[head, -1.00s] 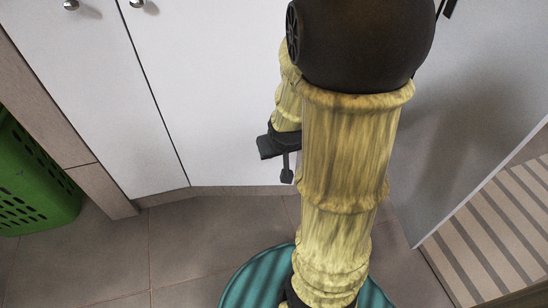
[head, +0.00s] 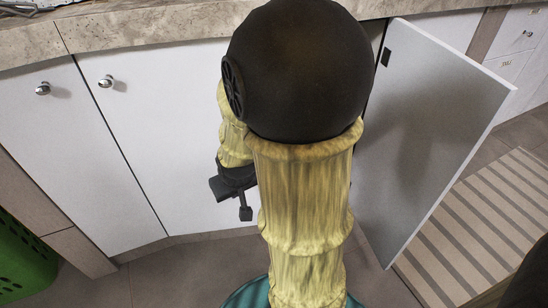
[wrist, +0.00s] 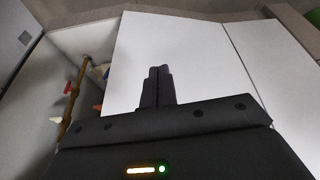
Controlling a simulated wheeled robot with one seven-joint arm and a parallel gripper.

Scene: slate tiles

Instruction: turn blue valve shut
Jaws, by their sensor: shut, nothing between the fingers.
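In the wrist view a brownish pipe (wrist: 76,92) with small handles runs inside an open cabinet at left. A red handle (wrist: 68,88) sits on it, another red handle (wrist: 97,107) is to its right, and a pale handle (wrist: 57,120) is lower. A small blue patch (wrist: 105,73) shows at the cabinet opening's right edge; it may be the blue valve, mostly hidden by the white door. My gripper (wrist: 159,72) is shut and empty, in front of that white door and right of the pipe. In the head view my gripper (head: 246,214) is below my arm, and the valve is hidden.
An open cabinet door (head: 430,130) stands out at right in the head view. Closed white doors (head: 130,120) are at left under a stone countertop (head: 150,35). A green basket (head: 22,262) is at lower left, and a striped mat (head: 480,225) lies at right.

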